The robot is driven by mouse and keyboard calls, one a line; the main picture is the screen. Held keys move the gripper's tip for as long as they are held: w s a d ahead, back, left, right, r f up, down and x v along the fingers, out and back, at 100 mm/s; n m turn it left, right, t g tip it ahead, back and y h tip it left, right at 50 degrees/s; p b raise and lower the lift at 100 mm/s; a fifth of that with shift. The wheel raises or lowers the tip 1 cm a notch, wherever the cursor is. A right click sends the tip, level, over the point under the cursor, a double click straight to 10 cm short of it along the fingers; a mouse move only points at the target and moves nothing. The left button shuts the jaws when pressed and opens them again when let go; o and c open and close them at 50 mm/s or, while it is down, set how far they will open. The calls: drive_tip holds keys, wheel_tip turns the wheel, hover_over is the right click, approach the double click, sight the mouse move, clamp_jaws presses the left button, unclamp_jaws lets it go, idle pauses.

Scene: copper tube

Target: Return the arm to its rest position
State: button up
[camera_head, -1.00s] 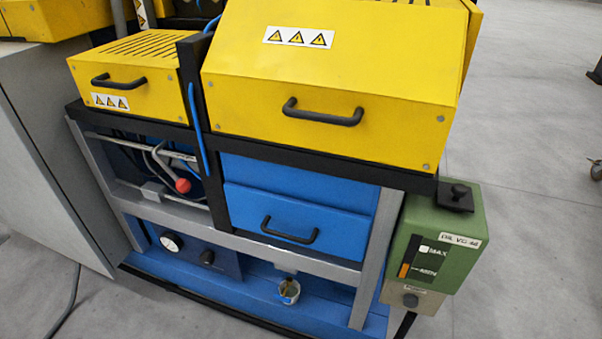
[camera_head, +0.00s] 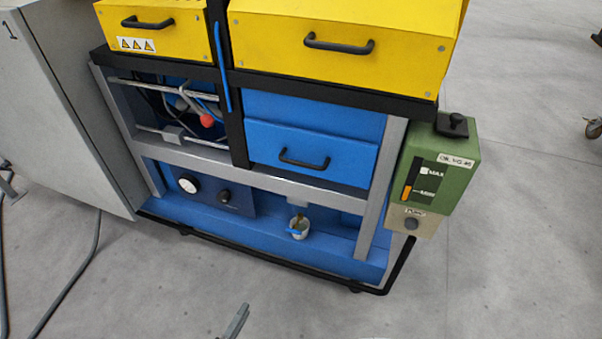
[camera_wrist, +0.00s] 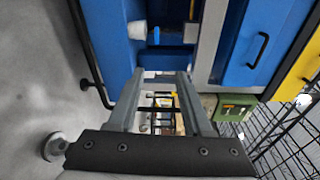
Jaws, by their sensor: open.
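My gripper (camera_wrist: 163,75) shows in the wrist view as two grey fingers standing apart on a dark bracket. It is open and nothing is held between the fingers. Past the fingertips are the machine's blue base and a small white cup (camera_wrist: 138,30). In the head view only a thin grey piece (camera_head: 237,321) shows at the bottom edge, in front of the machine; it looks like a finger of my gripper. The rest of my arm is out of that view.
The machine has yellow covers (camera_head: 340,40), a blue drawer (camera_head: 310,150) and a green oil box (camera_head: 440,170) at its right. The cup (camera_head: 299,228) stands on its blue base. A wire mesh (camera_wrist: 285,130) shows in the wrist view.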

drive_tip(key=w+d+r+m+g, duration=0.4)
drive_tip(key=d+r+m+g, duration=0.1)
drive_tip(key=r+m, duration=0.5)
drive_tip(key=w+d+r+m+g, duration=0.4)
drive_tip(key=r+m, duration=0.4)
drive_tip(key=r, duration=0.4)
drive_tip(key=w+d+r+m+g, duration=0.3)
drive_tip(key=d+r+m+g, duration=0.25)
drive_tip(key=r+m, duration=0.5)
drive_tip(key=s+d+r+m+t+y, duration=0.2)
drive_tip(key=s+d+r+m+y, duration=0.2)
drive_tip(key=s+d+r+m, duration=0.45)
drive_tip(key=s+d+r+m+t+y, duration=0.25)
drive_tip(key=s+d+r+m, duration=0.35)
drive_tip(key=r+m, duration=0.45)
wheel_tip(320, 180, up, 26)
drive_tip(key=w+p, duration=0.1)
drive_tip(key=p, duration=2.5)
drive_tip(key=shift+d+f+m+y, duration=0.25)
drive_tip(key=shift+d+m+y, duration=0.1)
drive_tip(key=shift+d+y, duration=0.1)
